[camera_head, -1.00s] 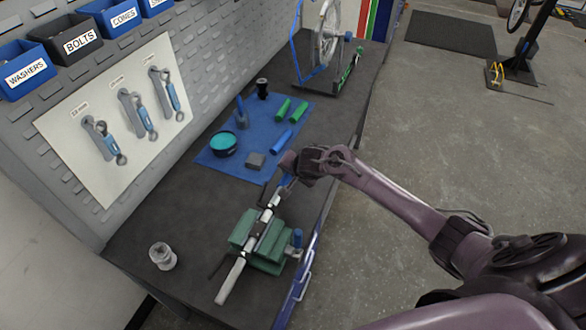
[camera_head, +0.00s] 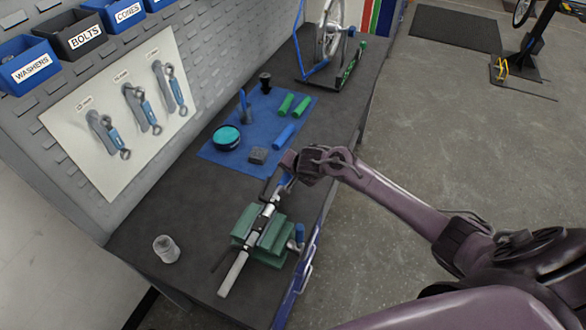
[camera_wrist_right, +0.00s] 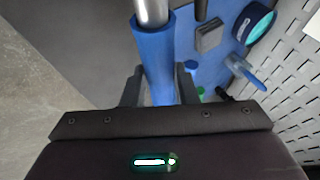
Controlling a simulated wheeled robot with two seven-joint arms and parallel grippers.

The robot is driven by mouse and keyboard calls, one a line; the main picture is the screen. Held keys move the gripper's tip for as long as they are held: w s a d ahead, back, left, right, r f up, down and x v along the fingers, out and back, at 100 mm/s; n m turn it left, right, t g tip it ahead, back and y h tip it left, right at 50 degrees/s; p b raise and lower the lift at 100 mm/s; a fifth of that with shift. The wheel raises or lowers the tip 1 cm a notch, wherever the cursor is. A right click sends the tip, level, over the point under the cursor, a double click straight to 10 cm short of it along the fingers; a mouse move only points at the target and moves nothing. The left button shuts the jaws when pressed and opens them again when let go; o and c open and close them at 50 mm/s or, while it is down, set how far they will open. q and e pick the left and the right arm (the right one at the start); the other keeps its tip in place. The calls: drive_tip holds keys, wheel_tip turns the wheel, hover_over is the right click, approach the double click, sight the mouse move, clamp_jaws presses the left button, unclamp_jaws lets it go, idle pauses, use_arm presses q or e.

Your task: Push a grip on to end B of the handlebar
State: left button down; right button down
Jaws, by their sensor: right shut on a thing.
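The handlebar (camera_head: 234,273) is a light metal bar clamped in a green vise (camera_head: 269,243) at the near part of the bench. My right gripper (camera_head: 286,172) is at the bar's far end and shut on a blue grip (camera_head: 285,182). In the right wrist view, the blue grip (camera_wrist_right: 157,60) lies between the two fingers (camera_wrist_right: 160,88). The metal bar end (camera_wrist_right: 151,10) meets the grip's mouth, in line with it. How far the bar goes inside is hidden. No end letter is legible. My left gripper is not in view.
A blue mat (camera_head: 234,157) holds another blue grip (camera_head: 284,135), two green grips (camera_head: 293,106), a teal-topped tin (camera_head: 227,137) and a grey block (camera_head: 258,156). A jar (camera_head: 166,249) stands left of the vise. A wheel stand (camera_head: 333,72) is at the back.

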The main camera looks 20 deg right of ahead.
sight(285, 183)
drive_tip(key=shift+s+a+p, duration=0.45)
drive_tip(key=shift+s+a, duration=0.3)
drive_tip(key=shift+a, duration=0.1)
drive_tip(key=shift+s+a, duration=0.85)
drive_tip(key=shift+a, duration=0.2)
drive_tip(key=shift+s+a+f, duration=0.2)
drive_tip(key=shift+s+a, duration=0.1)
idle(0.4)
drive_tip(key=shift+s+a+r, duration=0.1)
drive_tip(key=shift+s, duration=0.05)
drive_tip(key=c, duration=1.1)
unclamp_jaws()
drive_tip(key=shift+r, duration=0.1)
drive_tip(key=shift+o, duration=0.2)
